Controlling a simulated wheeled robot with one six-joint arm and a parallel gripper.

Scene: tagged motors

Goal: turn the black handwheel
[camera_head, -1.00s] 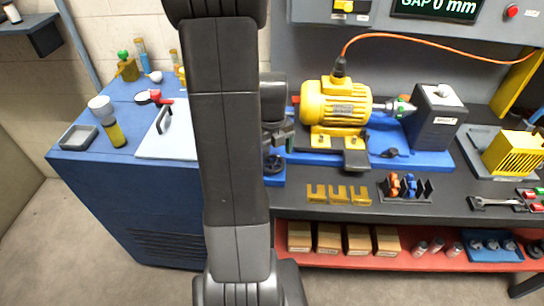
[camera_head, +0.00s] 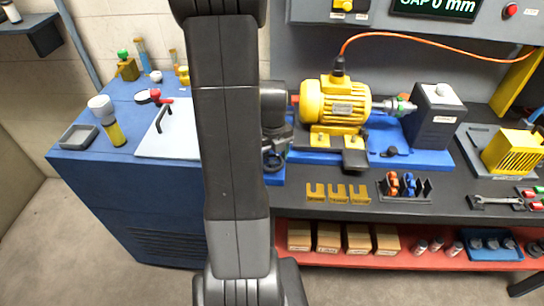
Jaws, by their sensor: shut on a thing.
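The black handwheel (camera_head: 272,164) is at the left end of the blue motor base, just right of my dark arm. It is small and partly hidden by my gripper. My gripper (camera_head: 273,151) points down at it and is shut on it, though the fingertips are hard to make out. The yellow motor (camera_head: 335,103) sits on the blue base (camera_head: 432,160) right of my gripper. The display (camera_head: 435,7) above reads GAP 0 mm, partly cut off.
A black block (camera_head: 434,118) stands right of the motor's shaft. Yellow shims (camera_head: 338,194) and a rack of clips (camera_head: 404,187) lie in front of the base. An orange cable (camera_head: 430,38) runs overhead. My arm hides part of the blue cabinet (camera_head: 120,190).

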